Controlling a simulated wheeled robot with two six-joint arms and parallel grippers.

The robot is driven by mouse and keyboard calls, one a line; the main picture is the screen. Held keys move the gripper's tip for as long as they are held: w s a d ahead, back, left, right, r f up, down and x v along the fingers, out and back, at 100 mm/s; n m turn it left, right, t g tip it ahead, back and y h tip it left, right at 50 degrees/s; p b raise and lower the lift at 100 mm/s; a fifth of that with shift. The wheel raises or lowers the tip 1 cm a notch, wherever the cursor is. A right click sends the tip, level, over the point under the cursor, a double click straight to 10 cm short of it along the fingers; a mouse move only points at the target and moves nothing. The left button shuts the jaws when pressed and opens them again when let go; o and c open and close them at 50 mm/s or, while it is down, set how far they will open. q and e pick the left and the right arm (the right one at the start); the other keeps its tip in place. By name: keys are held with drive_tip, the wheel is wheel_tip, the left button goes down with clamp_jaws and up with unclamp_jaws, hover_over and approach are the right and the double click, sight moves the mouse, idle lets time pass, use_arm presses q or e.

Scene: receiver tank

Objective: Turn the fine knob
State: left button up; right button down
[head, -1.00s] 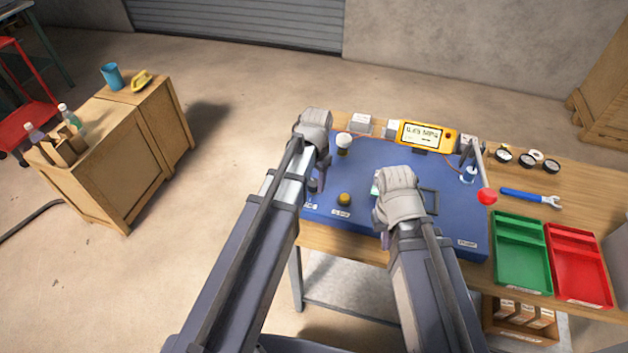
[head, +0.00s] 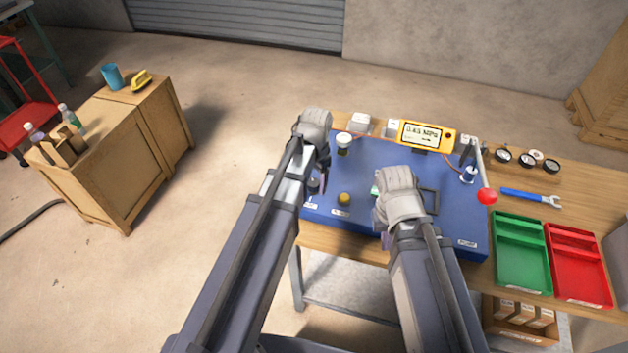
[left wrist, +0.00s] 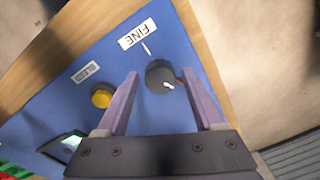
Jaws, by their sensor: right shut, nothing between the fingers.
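The fine knob (left wrist: 160,77) is dark and round with a white pointer mark, next to the FINE label (left wrist: 139,34) on the blue panel (left wrist: 185,118). My left gripper (left wrist: 158,73) is open, its two fingers on either side of the knob in the left wrist view. A gap shows on the left side; contact on the right side cannot be told. In the head view, my left gripper (head: 321,183) is over the panel's left edge, with its hand hiding much of the knob. My right gripper (head: 386,240) is shut and empty over the panel's front middle.
A yellow BLEED button (left wrist: 102,96) is beside the knob. A yellow gauge (head: 425,135) stands at the panel's back. A red-ended lever (head: 487,196), blue wrench (head: 530,196), green tray (head: 521,285) and red tray (head: 577,292) are to the right.

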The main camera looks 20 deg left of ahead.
sight(315, 184)
use_arm(q)
drive_tip(key=shift+o, duration=0.5)
drive_tip(key=shift+r, duration=0.15)
use_arm(e)
drive_tip(key=shift+r, duration=0.15)
use_arm(q)
wheel_tip(315, 184, up, 8)
drive_tip(key=p, duration=0.8)
drive_tip(key=shift+d+f, duration=0.1)
drive_tip(key=shift+f, duration=0.1)
use_arm(e)
wheel_tip(315, 184, up, 8)
drive_tip(key=shift+f, duration=0.25)
use_arm(q)
drive_tip(key=shift+s+d, duration=0.1)
drive_tip(key=shift+s, duration=0.05)
drive_tip(key=s+d+n, duration=0.1)
drive_tip(key=s+d, duration=0.9)
drive_tip(key=s, duration=0.4)
drive_tip(key=shift+n+y, duration=0.4)
